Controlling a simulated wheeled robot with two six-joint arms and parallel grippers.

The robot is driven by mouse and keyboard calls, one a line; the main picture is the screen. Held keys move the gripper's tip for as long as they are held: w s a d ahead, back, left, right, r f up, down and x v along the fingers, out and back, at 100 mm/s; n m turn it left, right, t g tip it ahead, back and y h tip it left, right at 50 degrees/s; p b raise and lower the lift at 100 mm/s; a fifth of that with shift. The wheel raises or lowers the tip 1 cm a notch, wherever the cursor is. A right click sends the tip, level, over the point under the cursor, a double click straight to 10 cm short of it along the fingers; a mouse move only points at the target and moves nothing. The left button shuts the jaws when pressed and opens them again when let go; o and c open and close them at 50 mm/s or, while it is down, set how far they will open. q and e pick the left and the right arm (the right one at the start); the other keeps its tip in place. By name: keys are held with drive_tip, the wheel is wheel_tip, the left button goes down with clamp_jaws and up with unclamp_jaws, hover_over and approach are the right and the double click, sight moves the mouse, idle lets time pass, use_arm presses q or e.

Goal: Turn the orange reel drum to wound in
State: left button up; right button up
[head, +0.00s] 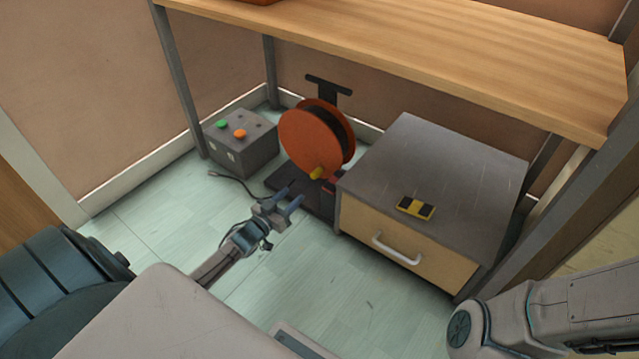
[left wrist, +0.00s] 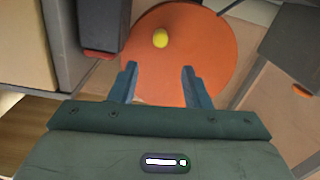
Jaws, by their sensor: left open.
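The orange reel drum (head: 308,138) stands upright on a dark stand (head: 318,196) on the floor under the table. A dark cable is wound behind its orange face. A yellow knob (head: 316,173) sits low on the face in the head view. My left gripper (head: 294,194) is open and empty, just in front of and below the knob, apart from it. In the left wrist view, the orange face (left wrist: 205,60) fills the space beyond my open fingers (left wrist: 158,85), and the yellow knob (left wrist: 160,38) shows beyond and between the fingertips. My right gripper is not visible.
A grey control box (head: 240,142) with green and orange buttons stands left of the reel. A grey-topped drawer cabinet (head: 440,155) stands close on the right, with a yellow-black object (head: 416,208) on top. The wooden table (head: 420,45) overhangs. Floor in front is clear.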

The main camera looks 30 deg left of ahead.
sight(312, 178)
use_arm(q)
drive_tip(key=w+b, duration=0.1)
drive_tip(key=w, duration=0.2)
drive_tip(key=w+b, duration=0.2)
drive_tip(key=w, duration=0.1)
drive_tip(key=w+b, duration=0.1)
drive_tip(key=w, duration=0.3)
drive_tip(key=shift+w+d+f, duration=0.1)
drive_tip(key=shift+d+f, duration=0.15)
drive_tip(key=shift+d, duration=0.15)
drive_tip(key=shift+w, duration=0.45)
clamp_jaws()
